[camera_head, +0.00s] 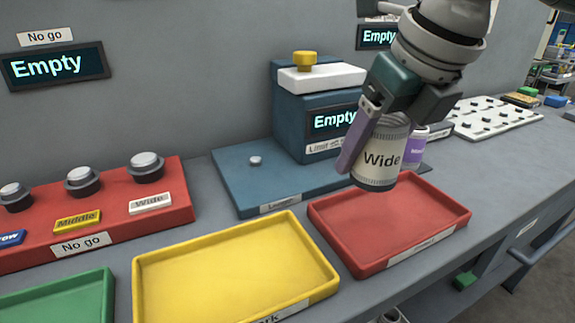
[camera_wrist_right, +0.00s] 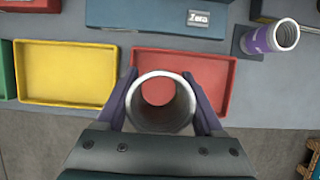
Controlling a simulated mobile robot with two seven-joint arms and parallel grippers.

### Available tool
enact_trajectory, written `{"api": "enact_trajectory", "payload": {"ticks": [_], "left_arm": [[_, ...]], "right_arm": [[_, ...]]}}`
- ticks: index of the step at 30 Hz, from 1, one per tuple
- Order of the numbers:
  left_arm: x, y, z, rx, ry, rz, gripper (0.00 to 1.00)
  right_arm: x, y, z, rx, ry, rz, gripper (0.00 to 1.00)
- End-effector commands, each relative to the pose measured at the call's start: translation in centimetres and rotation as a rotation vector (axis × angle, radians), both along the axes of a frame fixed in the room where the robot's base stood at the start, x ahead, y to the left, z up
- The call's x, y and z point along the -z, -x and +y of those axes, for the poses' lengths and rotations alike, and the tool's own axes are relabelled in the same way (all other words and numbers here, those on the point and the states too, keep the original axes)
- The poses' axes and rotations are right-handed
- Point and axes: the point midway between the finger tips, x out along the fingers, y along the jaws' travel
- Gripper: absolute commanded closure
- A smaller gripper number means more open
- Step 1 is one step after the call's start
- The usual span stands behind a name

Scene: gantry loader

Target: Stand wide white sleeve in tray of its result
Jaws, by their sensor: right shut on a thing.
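The wide white sleeve (camera_head: 381,158), labelled "Wide", is held upright in my right gripper (camera_head: 360,140). In the right wrist view the sleeve (camera_wrist_right: 161,103) is an open ring between the two purple fingers of the gripper (camera_wrist_right: 162,105). It is above the red tray (camera_head: 440,213), which looks empty. The yellow tray (camera_head: 170,258) and the green tray (camera_head: 60,303) stand to the left and look empty where visible. A display on the blue gauge (camera_head: 300,90) reads "Empty". My left gripper is not in view.
A purple-banded sleeve (camera_head: 413,150) stands behind the held one. A red "No go" block (camera_head: 115,213) with several knobs is at the left. A white pegged board (camera_head: 490,118) lies at the back right. The bench's front edge runs below the trays.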

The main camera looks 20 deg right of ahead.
Motion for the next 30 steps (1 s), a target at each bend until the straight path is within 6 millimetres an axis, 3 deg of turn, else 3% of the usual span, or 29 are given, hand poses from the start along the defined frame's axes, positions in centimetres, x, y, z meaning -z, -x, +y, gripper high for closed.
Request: {"api": "enact_trajectory", "payload": {"ticks": [3, 11, 18, 29, 30], "left_arm": [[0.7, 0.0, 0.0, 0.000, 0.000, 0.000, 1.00], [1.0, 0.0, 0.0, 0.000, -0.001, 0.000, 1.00], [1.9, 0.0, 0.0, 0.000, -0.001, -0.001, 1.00], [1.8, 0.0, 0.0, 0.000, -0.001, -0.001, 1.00], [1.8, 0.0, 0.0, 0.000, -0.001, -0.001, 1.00]], "right_arm": [[2.7, 0.0, 0.0, 0.001, 0.000, 0.000, 1.00], [4.7, -0.1, 0.0, 0.000, -0.001, -0.002, 1.00], [8.2, 0.0, 0.0, -0.001, -0.001, -0.001, 1.00], [8.5, -0.1, 0.0, -0.001, 0.000, -0.004, 1.00], [8.6, 0.0, 0.0, -0.001, 0.000, -0.001, 0.29]]}}
